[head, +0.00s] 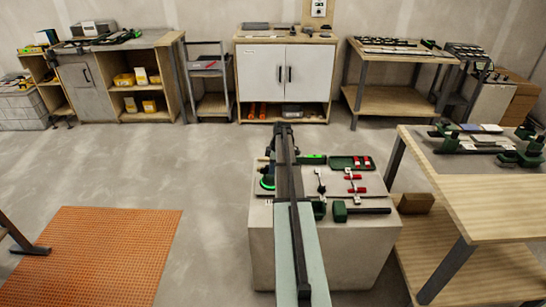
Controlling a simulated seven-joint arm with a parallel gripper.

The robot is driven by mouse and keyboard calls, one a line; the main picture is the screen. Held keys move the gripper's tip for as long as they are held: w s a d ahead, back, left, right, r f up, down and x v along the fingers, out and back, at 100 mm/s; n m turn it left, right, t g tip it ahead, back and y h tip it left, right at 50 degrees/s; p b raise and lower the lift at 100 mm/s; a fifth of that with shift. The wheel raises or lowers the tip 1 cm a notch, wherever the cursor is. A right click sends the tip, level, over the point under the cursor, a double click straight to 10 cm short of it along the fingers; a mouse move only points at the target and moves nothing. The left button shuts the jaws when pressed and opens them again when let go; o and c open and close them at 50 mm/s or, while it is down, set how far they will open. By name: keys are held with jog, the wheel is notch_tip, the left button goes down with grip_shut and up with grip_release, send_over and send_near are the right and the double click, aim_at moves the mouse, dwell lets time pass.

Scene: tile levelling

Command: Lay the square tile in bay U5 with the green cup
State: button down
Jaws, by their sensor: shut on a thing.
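I cannot make out my gripper; a long dark bar and a pale panel cross the middle of the head view and cover part of the scene. No square tile can be picked out with certainty; small pale flat pieces (490,128) lie on the right-hand table. Dark green cup-like tools (447,142) stand on that table, and another dark green tool (518,158) stands at its right side. I cannot tell which one is the green cup. No bay label is readable, so bay U5 cannot be identified.
A pale block (375,245) stands in the centre with a dark green tray (351,163), red clips and a dark-headed mallet (340,211). The wooden table (490,205) is at right. An orange mat (95,255) lies at left. Benches and a white cabinet (266,73) line the wall. Open floor lies between.

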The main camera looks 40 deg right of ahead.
jog(key=shift+f, duration=0.4)
dwell(0.8)
jog(key=shift+c, duration=2)
grip_release()
jog(key=shift+r, duration=0.1)
jog(key=shift+r, duration=4.4)
